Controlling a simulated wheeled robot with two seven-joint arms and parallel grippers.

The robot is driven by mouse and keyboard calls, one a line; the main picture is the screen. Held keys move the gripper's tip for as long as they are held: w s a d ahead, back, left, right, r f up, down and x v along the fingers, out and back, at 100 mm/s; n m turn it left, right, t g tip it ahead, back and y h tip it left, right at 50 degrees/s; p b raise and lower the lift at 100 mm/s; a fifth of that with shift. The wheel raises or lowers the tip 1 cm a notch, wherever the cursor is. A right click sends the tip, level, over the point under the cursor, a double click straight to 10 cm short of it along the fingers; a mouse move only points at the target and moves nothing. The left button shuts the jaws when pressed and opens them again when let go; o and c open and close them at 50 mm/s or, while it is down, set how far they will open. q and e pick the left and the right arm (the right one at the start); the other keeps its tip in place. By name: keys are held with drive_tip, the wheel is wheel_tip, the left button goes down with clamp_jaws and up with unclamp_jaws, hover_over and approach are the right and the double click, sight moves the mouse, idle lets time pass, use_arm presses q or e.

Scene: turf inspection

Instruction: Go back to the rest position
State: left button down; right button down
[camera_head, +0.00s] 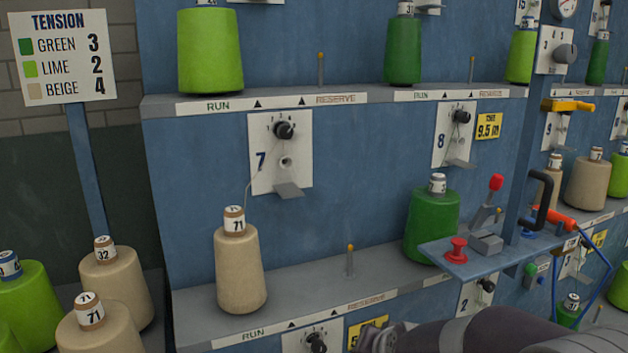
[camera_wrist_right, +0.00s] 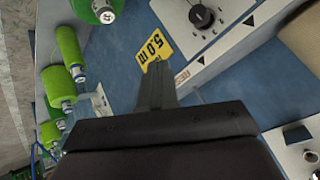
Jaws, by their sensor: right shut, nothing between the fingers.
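My right arm enters the head view at the bottom right, and its gripper (camera_head: 376,338) is low at the bottom edge, in front of the rack and partly cut off. In the right wrist view the gripper's fingers (camera_wrist_right: 155,85) are together with nothing between them. They point toward the blue panel near a yellow "5.0" tag (camera_wrist_right: 154,48); I cannot tell whether they touch it. My left gripper is in neither view.
The blue rack carries a beige cone (camera_head: 240,270), a green cone (camera_head: 432,228) and a lime cone (camera_head: 210,52). A small bracket shelf (camera_head: 470,262) with a red button and lever juts out at the right. Loose cones (camera_head: 116,285) stand at the lower left, below a tension sign (camera_head: 62,58).

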drive_tip(key=s+d+f+n+g+h, duration=0.1)
drive_tip(key=s+d+f+n+g, duration=0.25)
drive_tip(key=s, duration=0.65)
drive_tip(key=s+d+f+n+g, duration=0.25)
drive_tip(key=s+f+g, duration=0.2)
drive_tip(key=s, duration=0.45)
wheel_tip(320, 180, up, 19)
drive_tip(key=s+d+m+t+p, duration=0.1)
drive_tip(key=p, duration=1.8)
drive_tip(key=shift+s+d+m+h+p, duration=0.15)
drive_tip(key=shift+d+m+h+p, duration=0.15)
drive_tip(key=shift+d+p, duration=0.05)
drive_tip(key=shift+r, duration=0.1)
